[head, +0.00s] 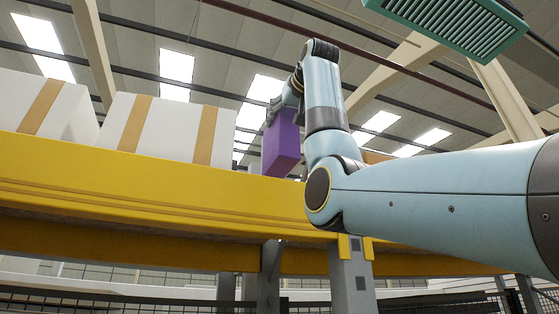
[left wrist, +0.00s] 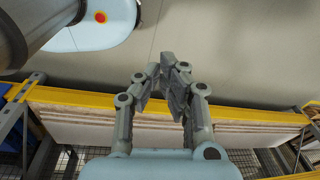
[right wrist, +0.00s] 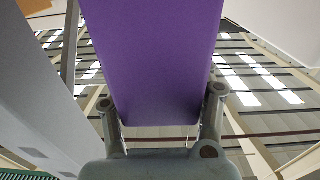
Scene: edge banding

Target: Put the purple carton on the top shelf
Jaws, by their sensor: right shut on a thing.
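The purple carton (head: 281,147) is held upright, slightly tilted, above the yellow beam at the front of the top shelf (head: 150,190). My right gripper (head: 277,108) is shut on the carton's upper part from above. In the right wrist view the purple carton (right wrist: 155,60) fills the space between the fingers of the right gripper (right wrist: 162,105). The beam hides the shelf surface, so I cannot tell whether the carton's base touches it. My left gripper (left wrist: 162,80) shows only in the left wrist view, its fingers together and empty, above the floor.
White boxes with tan bands (head: 150,130) stand on the shelf left of the carton. A grey upright (head: 352,275) supports the beam. A teal slatted panel (head: 455,25) hangs at the upper right. A lower yellow-edged rack (left wrist: 80,98) shows in the left wrist view.

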